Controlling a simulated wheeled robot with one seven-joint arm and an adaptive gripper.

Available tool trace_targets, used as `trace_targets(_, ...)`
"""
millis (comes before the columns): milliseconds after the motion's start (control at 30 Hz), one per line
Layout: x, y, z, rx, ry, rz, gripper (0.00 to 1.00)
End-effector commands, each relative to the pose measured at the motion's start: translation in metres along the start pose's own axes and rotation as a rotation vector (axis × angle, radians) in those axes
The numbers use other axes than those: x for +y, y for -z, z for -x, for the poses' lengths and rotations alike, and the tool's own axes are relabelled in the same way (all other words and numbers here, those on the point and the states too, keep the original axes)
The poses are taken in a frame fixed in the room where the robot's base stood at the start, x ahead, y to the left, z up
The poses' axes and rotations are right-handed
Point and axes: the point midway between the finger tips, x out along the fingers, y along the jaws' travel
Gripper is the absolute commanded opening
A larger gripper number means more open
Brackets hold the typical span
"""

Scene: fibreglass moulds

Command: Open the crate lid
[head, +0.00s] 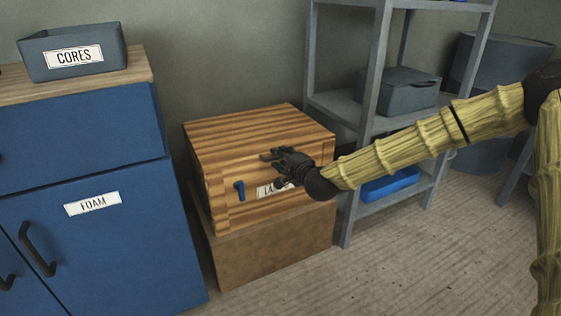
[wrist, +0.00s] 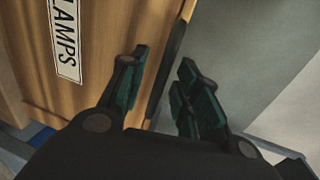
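The wooden crate (head: 235,205) stands on a brown block, with a blue latch-like piece (head: 239,191) on its front. Its striped lid (head: 255,130) looks flat and closed. My gripper (head: 272,155) is at the crate's upper front edge, right of the blue piece, and partly covers the label (head: 265,191). In the wrist view my gripper (wrist: 168,88) is open, its two fingers apart. A dark strip (wrist: 168,70) along the crate's edge shows between them. I cannot tell whether either finger touches it. The label (wrist: 66,38) reads "LAMPS" there, its start cut off.
A blue cabinet (head: 100,240) marked FOAM stands close on the left, with a grey CORES bin (head: 75,52) on top. A grey shelf rack (head: 362,130) with a grey box (head: 398,92) and blue tray (head: 390,184) stands at right. Floor (head: 330,280) in front is clear.

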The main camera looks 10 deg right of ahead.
Motion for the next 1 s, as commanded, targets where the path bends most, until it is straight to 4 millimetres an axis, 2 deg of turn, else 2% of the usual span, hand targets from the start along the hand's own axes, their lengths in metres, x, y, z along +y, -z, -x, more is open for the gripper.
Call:
trace_targets(133,0.0001,-0.0006,-0.0065,-0.001,0.0,0.0,0.32)
trace_targets(400,-0.0005,-0.0004,-0.0071,-0.001,0.0,0.0,0.32)
trace_targets(600,-0.0005,-0.0003,-0.007,-0.001,0.0,0.0,0.0)
trace_targets(1000,-0.0041,0.0023,-0.0049,0.002,-0.005,-0.001,0.0)
